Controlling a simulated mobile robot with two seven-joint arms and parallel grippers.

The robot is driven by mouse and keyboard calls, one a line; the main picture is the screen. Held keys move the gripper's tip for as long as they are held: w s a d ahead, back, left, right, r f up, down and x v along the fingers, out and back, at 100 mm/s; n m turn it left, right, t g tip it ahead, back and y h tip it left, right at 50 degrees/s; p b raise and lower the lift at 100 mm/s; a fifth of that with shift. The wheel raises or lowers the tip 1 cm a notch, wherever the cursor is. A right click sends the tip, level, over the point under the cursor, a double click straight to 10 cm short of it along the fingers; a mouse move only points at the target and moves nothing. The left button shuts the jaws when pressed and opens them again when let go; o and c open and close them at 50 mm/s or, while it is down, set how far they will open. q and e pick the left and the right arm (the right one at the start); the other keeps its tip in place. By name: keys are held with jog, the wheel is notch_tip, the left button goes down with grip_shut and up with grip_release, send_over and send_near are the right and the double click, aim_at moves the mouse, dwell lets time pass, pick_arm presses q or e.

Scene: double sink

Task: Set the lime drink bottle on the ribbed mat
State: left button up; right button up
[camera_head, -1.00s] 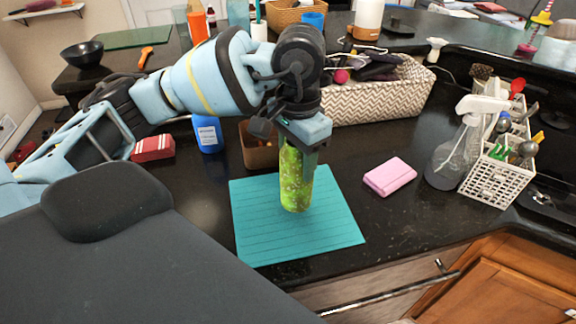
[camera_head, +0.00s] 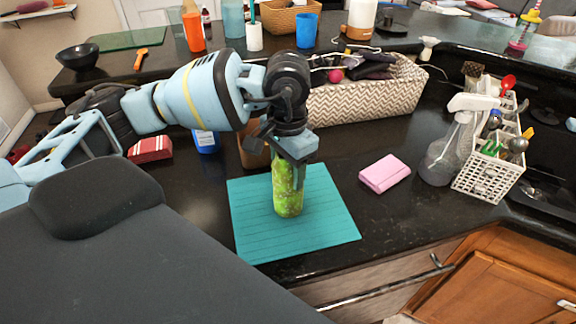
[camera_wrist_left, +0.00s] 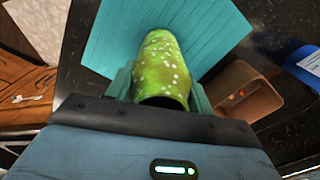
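The lime drink bottle (camera_head: 288,194) is green with pale specks. It is upright over the teal ribbed mat (camera_head: 325,225), with its base at the mat's surface; I cannot tell for sure whether it touches. My left gripper (camera_head: 287,165) comes down from above with its fingers on both sides of the bottle's upper part. In the left wrist view the bottle (camera_wrist_left: 162,70) sits between the two fingers (camera_wrist_left: 160,92), with the mat (camera_wrist_left: 215,25) behind it. The gripper hides the bottle's top. My right gripper is not in view.
A pink sponge (camera_head: 385,173) lies right of the mat. A brown container (camera_head: 252,150) and a blue bottle (camera_head: 206,141) stand behind it. A chevron basket (camera_head: 370,98), a spray bottle (camera_head: 452,145) and a white utensil caddy (camera_head: 490,172) are farther right. The mat's front is clear.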

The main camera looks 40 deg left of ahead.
pick_arm(q)
jog(key=o, duration=0.4)
notch_tip(320, 180, up, 12)
jog(key=shift+r, duration=0.15)
dwell(0.4)
